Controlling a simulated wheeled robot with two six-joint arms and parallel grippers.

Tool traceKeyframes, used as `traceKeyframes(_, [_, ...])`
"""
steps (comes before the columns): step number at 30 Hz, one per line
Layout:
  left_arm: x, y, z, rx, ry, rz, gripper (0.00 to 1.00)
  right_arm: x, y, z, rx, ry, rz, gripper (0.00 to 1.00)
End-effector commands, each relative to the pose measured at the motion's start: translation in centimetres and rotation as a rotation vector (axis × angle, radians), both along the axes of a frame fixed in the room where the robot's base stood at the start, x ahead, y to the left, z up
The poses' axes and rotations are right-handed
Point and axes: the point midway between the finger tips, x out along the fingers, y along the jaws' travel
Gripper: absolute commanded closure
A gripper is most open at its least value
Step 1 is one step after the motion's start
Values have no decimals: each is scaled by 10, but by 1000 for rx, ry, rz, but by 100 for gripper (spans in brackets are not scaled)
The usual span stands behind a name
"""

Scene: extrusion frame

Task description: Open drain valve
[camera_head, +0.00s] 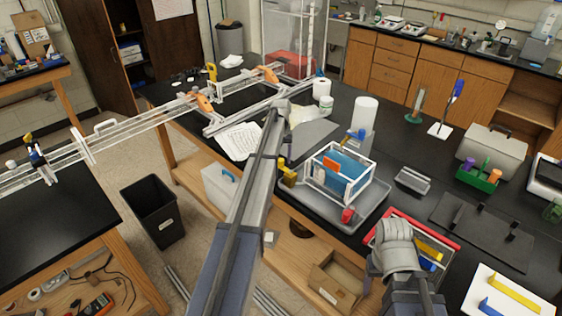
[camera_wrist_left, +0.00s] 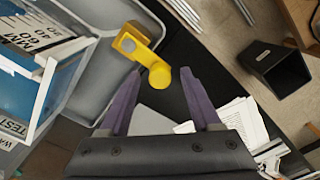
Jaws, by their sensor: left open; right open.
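The clear-walled tank (camera_head: 338,174) with blue contents and a white frame sits in a grey tray (camera_head: 365,217) on the black bench. A yellow drain valve (camera_head: 287,173) sticks out at the tank's left side. In the left wrist view the yellow valve (camera_wrist_left: 145,52) shows a bent lever and a rounded knob. My left gripper (camera_wrist_left: 160,84) is open, its two purple fingers pointing at the valve. The knob appears between and just beyond the fingertips, with no clear contact. My left arm hides its gripper in the head view. Only my right arm's links show, not its gripper.
A red cap (camera_head: 347,215) is at the tray's front. A red-rimmed tray (camera_head: 440,232) lies right of the tank. Papers (camera_head: 239,141) and a white rail frame (camera_head: 140,125) are to the left. A black bin (camera_head: 153,212) stands on the floor.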

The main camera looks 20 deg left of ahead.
Motion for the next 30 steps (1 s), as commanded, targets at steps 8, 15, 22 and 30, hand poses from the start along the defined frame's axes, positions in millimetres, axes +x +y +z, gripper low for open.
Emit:
traceKeyframes(8, [0,0,1,0,0,0,50,0,0,1,0,0,0,35])
traceKeyframes(15, [0,0,1,0,0,0,78,0,0,1,0,0,0,35])
traceKeyframes(22, [0,0,1,0,0,0,100,0,0,1,0,0,0,35])
traceKeyframes(30, [0,0,1,0,0,3,100,0,0,1,0,0,0,35])
